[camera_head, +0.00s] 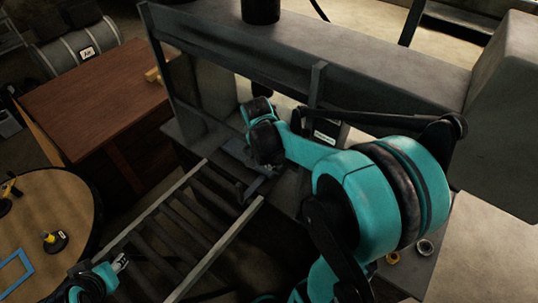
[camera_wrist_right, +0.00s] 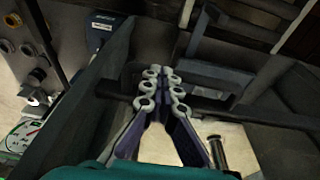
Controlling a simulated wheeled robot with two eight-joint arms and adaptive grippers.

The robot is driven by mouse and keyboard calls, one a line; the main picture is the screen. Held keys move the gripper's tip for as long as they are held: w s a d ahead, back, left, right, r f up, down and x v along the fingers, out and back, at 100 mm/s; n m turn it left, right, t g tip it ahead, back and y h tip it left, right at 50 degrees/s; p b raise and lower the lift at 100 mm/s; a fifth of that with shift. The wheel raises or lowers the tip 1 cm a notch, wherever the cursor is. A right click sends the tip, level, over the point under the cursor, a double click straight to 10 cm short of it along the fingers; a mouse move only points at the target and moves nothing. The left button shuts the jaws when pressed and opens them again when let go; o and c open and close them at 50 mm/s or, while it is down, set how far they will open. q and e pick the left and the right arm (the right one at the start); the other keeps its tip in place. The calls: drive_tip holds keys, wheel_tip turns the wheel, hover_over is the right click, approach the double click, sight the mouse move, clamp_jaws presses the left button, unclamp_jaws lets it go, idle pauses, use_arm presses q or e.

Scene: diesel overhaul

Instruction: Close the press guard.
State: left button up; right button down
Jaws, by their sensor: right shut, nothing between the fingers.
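The press (camera_head: 300,45) is a large dark grey frame across the top middle of the head view. I cannot clearly single out its guard; a dark upright bar (camera_head: 318,85) and a long dark bar (camera_head: 385,120) stand at its front, partly behind my right arm. My right gripper (camera_head: 262,182) is low in front of the press opening, under its wrist. In the right wrist view my right gripper (camera_wrist_right: 162,88) is shut and empty, its tips in front of a dark bar (camera_wrist_right: 210,105); contact cannot be told. My left gripper (camera_head: 121,263) is at the lower left, away from the press.
A slatted frame with two pale rails (camera_head: 225,240) runs from the press toward the lower left. A brown table (camera_head: 90,95) stands left, a round wooden table (camera_head: 55,215) lower left. A pale surface (camera_head: 490,250) is at right. A gauge (camera_wrist_right: 22,135) shows in the wrist view.

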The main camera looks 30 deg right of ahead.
wheel_tip(320, 180, down, 23)
drive_tip(key=b, duration=1.5)
drive_tip(key=shift+b, duration=0.3)
drive_tip(key=shift+s+a, duration=0.1)
drive_tip(key=shift+s, duration=0.05)
